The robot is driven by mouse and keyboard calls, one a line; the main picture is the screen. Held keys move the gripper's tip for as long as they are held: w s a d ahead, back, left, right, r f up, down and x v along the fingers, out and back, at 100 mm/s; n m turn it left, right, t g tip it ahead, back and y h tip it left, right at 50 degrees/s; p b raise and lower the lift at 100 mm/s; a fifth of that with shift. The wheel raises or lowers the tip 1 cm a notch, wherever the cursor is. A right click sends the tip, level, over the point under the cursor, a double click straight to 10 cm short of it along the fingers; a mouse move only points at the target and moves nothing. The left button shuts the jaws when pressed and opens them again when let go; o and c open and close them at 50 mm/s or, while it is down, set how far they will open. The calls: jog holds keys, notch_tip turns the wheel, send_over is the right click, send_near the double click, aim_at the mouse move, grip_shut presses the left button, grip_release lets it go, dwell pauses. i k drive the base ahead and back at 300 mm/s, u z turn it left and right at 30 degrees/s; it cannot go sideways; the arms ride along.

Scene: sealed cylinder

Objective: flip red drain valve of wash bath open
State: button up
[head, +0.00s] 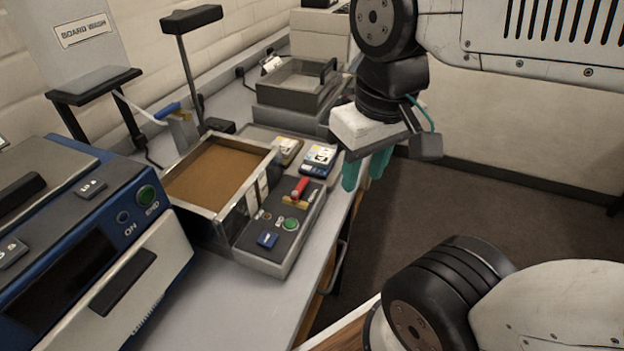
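The wash bath (182,214) is an open metal tank with brownish liquid, standing on the grey bench left of centre. On the panel at its right side is the red drain valve (300,187), a short red lever on a brass-coloured fitting. A round green button (290,224) and a blue switch (267,240) sit nearer on the same panel. My gripper (364,171) hangs to the upper right of the valve, apart from it, near the bench edge. Its teal fingers point down. I cannot tell how far apart they are or whether anything is between them.
A blue machine (88,240) with a green button stands at the near left. Two small meter-like devices lie behind the valve, one being a blue-and-white one (319,160). A grey lidded tank (297,84) is farther back. A lamp-like post (188,62) rises behind the bath. Floor right of the bench is clear.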

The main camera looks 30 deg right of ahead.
aim_at(295, 195)
jog(key=k, duration=0.5)
jog(key=z, duration=1.7)
jog(key=k, duration=0.85)
jog(key=u, duration=1.6)
jog(key=i, duration=0.5)
jog(key=u, duration=0.05)
